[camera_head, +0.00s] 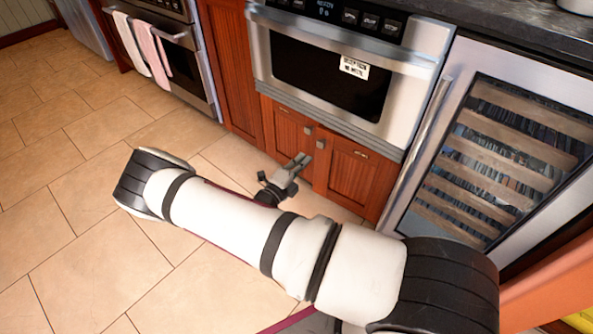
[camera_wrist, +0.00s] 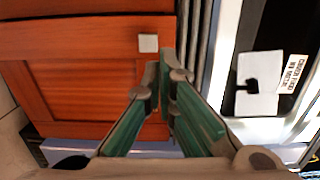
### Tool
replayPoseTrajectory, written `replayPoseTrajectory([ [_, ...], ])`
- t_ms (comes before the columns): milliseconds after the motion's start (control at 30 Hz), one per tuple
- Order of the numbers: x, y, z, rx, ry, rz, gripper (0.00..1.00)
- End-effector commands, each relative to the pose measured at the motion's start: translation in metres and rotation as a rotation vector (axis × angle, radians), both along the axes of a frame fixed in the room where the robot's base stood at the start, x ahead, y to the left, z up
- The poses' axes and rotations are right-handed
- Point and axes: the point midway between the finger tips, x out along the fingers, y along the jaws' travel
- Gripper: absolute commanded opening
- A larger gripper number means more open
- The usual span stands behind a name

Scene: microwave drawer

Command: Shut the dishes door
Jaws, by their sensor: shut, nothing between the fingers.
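The dishes cabinet under the microwave has two red-brown wooden doors, a left door (camera_head: 285,122) and a right door (camera_head: 346,178). Each has a small grey square knob near the middle seam. Both look flush or nearly so in the head view; a slight gap is hard to rule out. The right door (camera_wrist: 85,75) fills much of the wrist view, with its knob (camera_wrist: 148,42) just above the fingertips.
A steel microwave drawer (camera_head: 340,80) sits directly above the doors. A glass-front wine cooler (camera_head: 490,150) stands to the right. An oven (camera_head: 180,60) with towels on its handle is at the left. The tiled floor (camera_head: 80,200) is open at the left.

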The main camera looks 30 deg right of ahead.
Motion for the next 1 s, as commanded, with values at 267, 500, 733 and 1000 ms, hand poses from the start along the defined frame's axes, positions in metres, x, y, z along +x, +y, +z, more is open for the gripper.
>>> replayPoseTrajectory([
  [267,0.025,-0.046,-0.002,0.001,-0.003,-0.003,0.00],
  [500,0.038,-0.067,-0.001,0.001,-0.003,0.000,0.00],
  [733,0.040,-0.070,0.000,0.002,-0.002,-0.001,0.00],
  [1000,0.040,-0.070,0.000,0.001,-0.002,-0.001,0.00],
])
